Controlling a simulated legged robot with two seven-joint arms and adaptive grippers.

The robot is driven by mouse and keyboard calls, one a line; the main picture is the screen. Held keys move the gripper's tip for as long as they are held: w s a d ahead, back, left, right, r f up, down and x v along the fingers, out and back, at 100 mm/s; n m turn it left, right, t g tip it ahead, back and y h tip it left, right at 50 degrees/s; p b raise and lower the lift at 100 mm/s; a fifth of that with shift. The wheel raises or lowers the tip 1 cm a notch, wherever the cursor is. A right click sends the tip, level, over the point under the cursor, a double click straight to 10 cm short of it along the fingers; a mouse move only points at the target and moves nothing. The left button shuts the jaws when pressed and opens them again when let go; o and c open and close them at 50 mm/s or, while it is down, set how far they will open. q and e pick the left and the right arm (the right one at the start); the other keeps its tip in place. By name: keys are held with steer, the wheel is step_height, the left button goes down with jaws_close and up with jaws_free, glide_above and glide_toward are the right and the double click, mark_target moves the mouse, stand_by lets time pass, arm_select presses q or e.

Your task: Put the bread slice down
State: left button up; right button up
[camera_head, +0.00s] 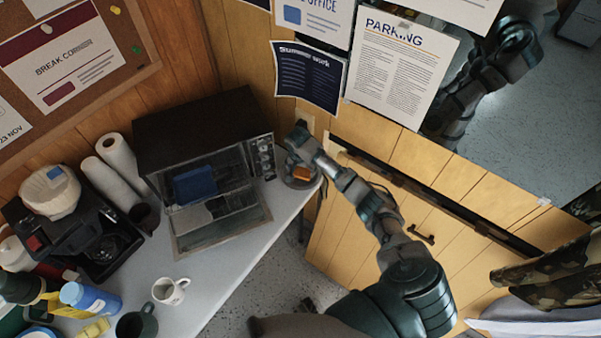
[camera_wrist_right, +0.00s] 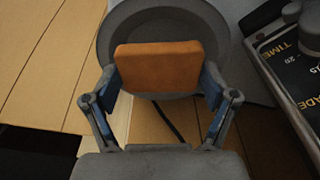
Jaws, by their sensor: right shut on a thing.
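The bread slice (camera_head: 299,172) is an orange-brown slab. In the right wrist view the slice (camera_wrist_right: 158,66) sits between the two fingers of my right gripper (camera_wrist_right: 160,85), which is shut on it. A round grey dish (camera_wrist_right: 120,28) lies behind the slice in that view. In the head view the dish (camera_head: 311,183) is at the right end of the white counter (camera_head: 238,240), and my right gripper (camera_head: 300,157) is at it. I cannot tell whether the slice touches the dish. My left gripper is not in view.
A black toaster oven (camera_head: 200,118) with its glass door down stands just left of the dish. A coffee maker (camera_head: 85,232), a white mug (camera_head: 170,291) and a dark mug (camera_head: 137,323) stand further left. Wood panels with posted papers are behind.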

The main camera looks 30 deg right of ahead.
mark_target(301, 170)
steer(key=shift+w+d+f, duration=0.1)
steer(key=shift+w+d, duration=0.4)
steer(key=shift+w, duration=0.25)
step_height(301, 170, down, 4)
steer(key=shift+d+r+b, duration=0.1)
steer(key=shift+r+b, duration=0.1)
steer(key=shift+b, duration=0.2)
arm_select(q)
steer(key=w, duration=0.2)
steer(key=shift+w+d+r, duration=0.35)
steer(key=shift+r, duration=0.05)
arm_select(e)
steer(key=o, duration=0.9)
steer(key=shift+c, duration=0.2)
steer(key=shift+r, duration=0.1)
